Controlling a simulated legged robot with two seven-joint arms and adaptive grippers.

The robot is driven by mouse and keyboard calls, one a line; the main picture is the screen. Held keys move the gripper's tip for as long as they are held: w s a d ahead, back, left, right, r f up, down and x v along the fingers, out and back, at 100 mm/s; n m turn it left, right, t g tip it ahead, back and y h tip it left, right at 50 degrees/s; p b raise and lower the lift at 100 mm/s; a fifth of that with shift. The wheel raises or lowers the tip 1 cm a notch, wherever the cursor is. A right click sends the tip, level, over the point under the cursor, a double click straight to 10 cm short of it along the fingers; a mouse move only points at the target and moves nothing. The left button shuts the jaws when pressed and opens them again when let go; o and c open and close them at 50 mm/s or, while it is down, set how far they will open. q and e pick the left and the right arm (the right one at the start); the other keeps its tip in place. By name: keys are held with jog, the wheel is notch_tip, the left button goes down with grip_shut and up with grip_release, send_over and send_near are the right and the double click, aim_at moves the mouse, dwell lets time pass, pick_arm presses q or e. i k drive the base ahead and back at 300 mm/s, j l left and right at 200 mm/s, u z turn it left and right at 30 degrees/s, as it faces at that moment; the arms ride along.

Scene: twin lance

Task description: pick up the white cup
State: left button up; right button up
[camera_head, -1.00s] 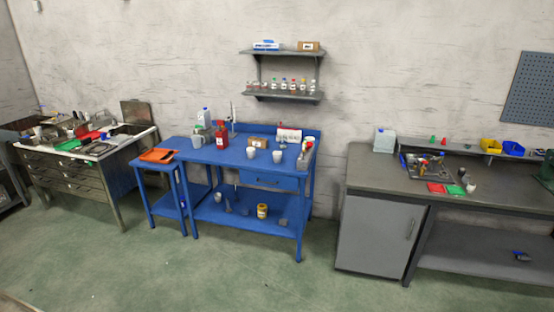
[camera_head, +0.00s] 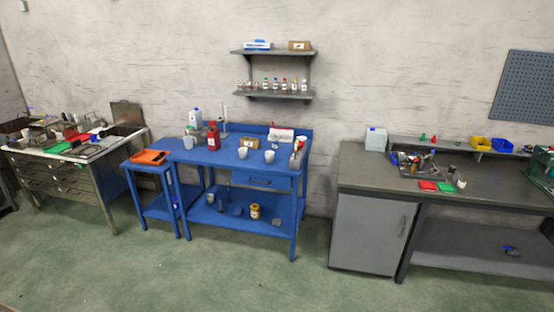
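Two small white cups stand on the blue workbench (camera_head: 220,160): one cup (camera_head: 242,153) left of centre and another cup (camera_head: 269,156) to its right, near the front edge. A larger greyish-white mug or jug (camera_head: 189,143) stands at the bench's left end. Another small white cup (camera_head: 461,184) is on the grey bench at the right. I cannot tell which cup is meant. Neither of my grippers is in view, and nothing of my arms shows.
A red container (camera_head: 213,138), a brown box (camera_head: 250,143) and bottles share the blue bench. A low blue side table (camera_head: 150,168) with an orange tray adjoins it. A grey cabinet bench (camera_head: 370,232) stands right. The green floor (camera_head: 150,265) in front is clear.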

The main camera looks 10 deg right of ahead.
aim_at(270, 157)
jog(key=i+z, duration=0.7)
jog(key=k+j, duration=0.05)
jog(key=k, duration=0.05)
